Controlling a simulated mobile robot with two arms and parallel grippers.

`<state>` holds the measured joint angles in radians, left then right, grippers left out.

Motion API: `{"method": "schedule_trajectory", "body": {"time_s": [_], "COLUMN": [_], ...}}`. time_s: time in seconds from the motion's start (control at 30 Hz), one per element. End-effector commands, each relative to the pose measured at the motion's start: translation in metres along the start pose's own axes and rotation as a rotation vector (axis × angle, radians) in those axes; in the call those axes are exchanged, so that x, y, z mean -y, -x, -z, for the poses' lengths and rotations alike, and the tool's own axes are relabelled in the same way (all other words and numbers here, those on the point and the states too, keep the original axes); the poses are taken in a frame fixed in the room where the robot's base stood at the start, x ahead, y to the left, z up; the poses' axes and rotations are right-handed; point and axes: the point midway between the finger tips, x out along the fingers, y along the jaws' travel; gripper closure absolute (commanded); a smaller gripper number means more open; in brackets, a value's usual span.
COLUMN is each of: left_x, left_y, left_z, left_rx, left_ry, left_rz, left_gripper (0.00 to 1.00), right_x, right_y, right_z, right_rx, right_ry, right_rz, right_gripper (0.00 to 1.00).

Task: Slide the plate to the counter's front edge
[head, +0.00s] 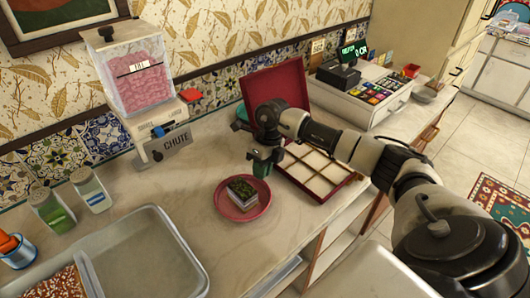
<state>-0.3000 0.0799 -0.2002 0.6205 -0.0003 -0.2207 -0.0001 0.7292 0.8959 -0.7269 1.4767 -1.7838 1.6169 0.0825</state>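A round pinkish-red plate (243,215) lies on the counter, a little back from the counter's front edge. A small square container with green contents (242,191) stands on the plate. My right gripper (258,170) comes in from the right and points down at the plate's far right side. It is close to the rim, but I cannot tell whether it touches it. Its fingers are small and dark against a green patch, so their opening is unclear. My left gripper is not in view.
An open red box with pale compartments (312,168) stands right of the plate, under my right arm. A chute dispenser (140,80) stands behind left. Two jars (92,190) and a metal tray (150,262) are at left. Counter around the plate's front is clear.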

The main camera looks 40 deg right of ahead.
Motion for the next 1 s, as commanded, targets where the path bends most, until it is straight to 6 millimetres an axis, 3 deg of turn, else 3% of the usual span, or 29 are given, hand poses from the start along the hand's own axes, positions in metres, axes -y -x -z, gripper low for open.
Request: {"method": "schedule_trajectory", "body": {"time_s": [0.1, 0.3, 0.57, 0.7, 1.0], "left_x": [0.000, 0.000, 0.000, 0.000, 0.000], "left_y": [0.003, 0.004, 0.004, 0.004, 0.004], "left_z": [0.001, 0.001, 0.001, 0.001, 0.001], "left_rx": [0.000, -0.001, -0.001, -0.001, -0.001], "left_ry": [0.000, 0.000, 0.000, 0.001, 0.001], "left_rz": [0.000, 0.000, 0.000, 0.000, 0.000], "left_gripper": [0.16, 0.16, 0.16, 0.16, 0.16], "right_x": [-0.001, 0.000, 0.000, 0.000, 0.000], "right_y": [-0.015, -0.028, -0.029, -0.029, -0.029], "right_z": [0.000, 0.000, 0.000, 0.000, 0.000], "right_rx": [-0.002, 0.000, 0.000, 0.000, 0.000], "right_ry": [-0.001, -0.001, 0.000, 0.000, 0.000], "right_rz": [-0.001, 0.000, 0.001, 0.001, 0.001], "right_gripper": [0.87, 0.87, 0.87, 1.00, 1.00]}}
